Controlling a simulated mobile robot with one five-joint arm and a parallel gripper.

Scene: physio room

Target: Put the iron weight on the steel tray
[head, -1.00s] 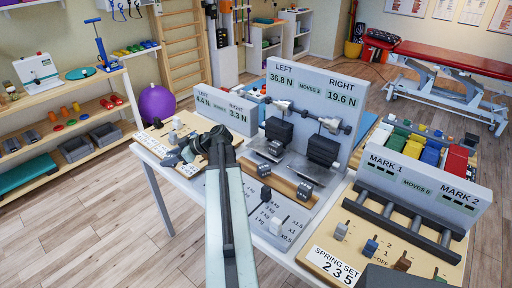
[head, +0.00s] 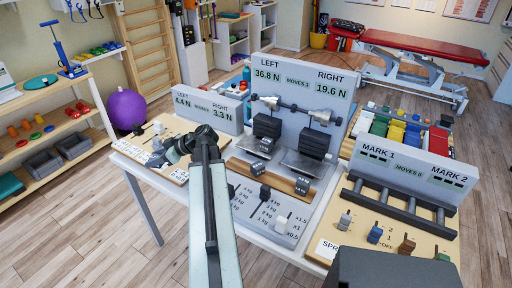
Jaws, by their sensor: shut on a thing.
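My gripper (head: 180,148) is at the end of my arm, over the left part of the table, in front of the small left display. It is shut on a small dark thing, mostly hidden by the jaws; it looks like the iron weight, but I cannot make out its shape. Two grey metal plates, the left plate (head: 252,153) and the right plate (head: 300,160), lie below dark blocks on the central balance rig. I cannot tell which of them, if either, is the steel tray.
A wooden rail (head: 245,170) with small grey weights runs before the plates. A tall display panel (head: 325,102) stands behind them. The small left display (head: 208,109) is behind my gripper. The spring-set board (head: 385,220) with its pegs is at right.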

